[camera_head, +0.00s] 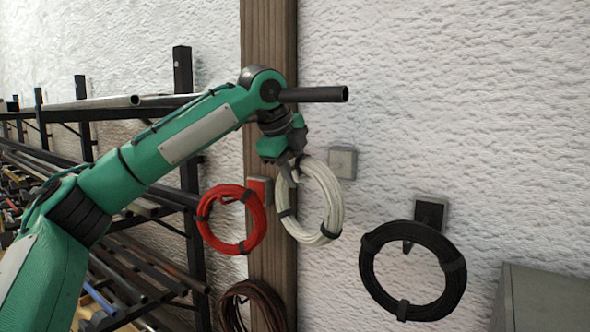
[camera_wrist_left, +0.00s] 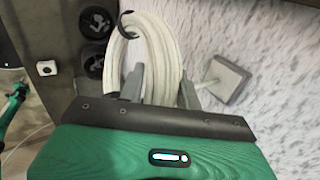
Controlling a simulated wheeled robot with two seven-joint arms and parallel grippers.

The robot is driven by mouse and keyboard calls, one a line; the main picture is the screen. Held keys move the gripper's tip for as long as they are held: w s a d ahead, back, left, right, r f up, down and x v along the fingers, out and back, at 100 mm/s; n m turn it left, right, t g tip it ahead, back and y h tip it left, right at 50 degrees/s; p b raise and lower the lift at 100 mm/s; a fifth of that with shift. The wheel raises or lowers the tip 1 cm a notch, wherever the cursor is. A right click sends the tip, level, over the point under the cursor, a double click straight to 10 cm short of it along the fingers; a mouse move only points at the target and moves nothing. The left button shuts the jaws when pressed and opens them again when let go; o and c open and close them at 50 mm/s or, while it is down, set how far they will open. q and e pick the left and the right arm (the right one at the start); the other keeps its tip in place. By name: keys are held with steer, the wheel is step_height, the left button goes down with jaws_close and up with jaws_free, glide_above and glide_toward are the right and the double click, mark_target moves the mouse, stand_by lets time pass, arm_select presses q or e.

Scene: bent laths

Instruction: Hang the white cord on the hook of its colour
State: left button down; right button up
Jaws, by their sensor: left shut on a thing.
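The white cord (camera_head: 322,205) is a coil with dark ties, held upright by its upper left part in my left gripper (camera_head: 288,170). In the left wrist view the coil (camera_wrist_left: 160,45) lies between the two fingers of the shut gripper (camera_wrist_left: 162,90). The white hook's square plate (camera_head: 343,162) is on the wall just right of the coil's top. In the left wrist view the plate (camera_wrist_left: 229,80) has a pale peg pointing toward the coil, close to the right finger. The peg appears beside the coil, not through it. My right gripper is out of view.
A red coil (camera_head: 207,226) hangs at the red plate (camera_head: 261,190), left of the white cord. A black coil (camera_head: 372,280) hangs at the black plate (camera_head: 431,213) to the right. A brown coil (camera_head: 230,307) is below. A grey box (camera_head: 545,298) stands lower right; a rack fills the left.

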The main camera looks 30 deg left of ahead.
arm_select(q)
steer(key=c, duration=0.9)
jaws_free()
steer(key=shift+d, duration=0.1)
steer(key=shift+f, duration=0.15)
steer(key=shift+s, duration=0.1)
steer(key=shift+s+r+b, duration=0.1)
steer(key=shift+r+b, duration=0.2)
steer(key=shift+r, duration=0.05)
steer(key=b+v, duration=0.4)
steer(key=v, duration=0.9)
steer(key=shift+r, duration=0.1)
